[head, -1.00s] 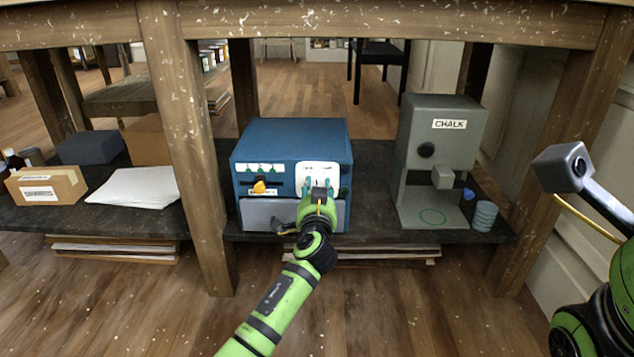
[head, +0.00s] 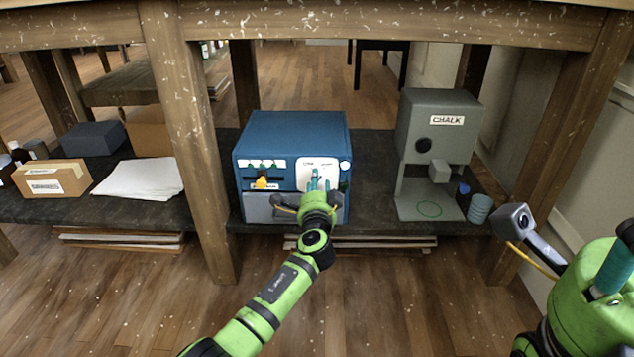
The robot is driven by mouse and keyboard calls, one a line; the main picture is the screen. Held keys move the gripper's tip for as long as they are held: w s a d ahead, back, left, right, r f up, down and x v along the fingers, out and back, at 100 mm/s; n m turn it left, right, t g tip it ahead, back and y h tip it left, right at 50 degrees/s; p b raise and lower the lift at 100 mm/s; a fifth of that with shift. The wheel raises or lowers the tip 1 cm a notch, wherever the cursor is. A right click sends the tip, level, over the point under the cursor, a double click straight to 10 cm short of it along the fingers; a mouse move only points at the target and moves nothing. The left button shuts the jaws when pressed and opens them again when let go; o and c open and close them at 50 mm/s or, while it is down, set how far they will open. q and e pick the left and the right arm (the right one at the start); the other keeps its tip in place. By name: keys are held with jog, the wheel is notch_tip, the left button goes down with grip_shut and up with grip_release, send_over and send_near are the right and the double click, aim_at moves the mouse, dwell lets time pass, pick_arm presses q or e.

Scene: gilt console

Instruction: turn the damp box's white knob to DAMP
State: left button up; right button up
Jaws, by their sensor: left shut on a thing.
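The damp box is a blue box (head: 290,130) on the low dark shelf, with a grey drawer-like lower front. A white panel (head: 305,163) with small lettering is at the right of its front. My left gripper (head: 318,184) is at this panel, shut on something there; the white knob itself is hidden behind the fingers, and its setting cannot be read. A yellow knob (head: 262,183) is at the left of the front, under a row of small green marks. My right arm shows at the lower right, but its gripper cannot be made out.
A wooden table leg (head: 190,150) stands left of the blue box. Paper (head: 138,178) and a cardboard box (head: 52,178) lie further left. The tabletop edge overhangs above.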

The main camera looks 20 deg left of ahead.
pick_arm(q)
jog(key=shift+d+r+m, duration=0.3)
jog(key=shift+d, duration=0.2)
jog(key=o, duration=1.1)
jog(key=shift+w+d, duration=0.1)
jog(key=shift+o, duration=0.2)
jog(key=shift+f, duration=0.1)
jog(key=shift+a+f, duration=0.1)
jog(key=shift+a, duration=0.15)
jog(key=v, duration=1.2)
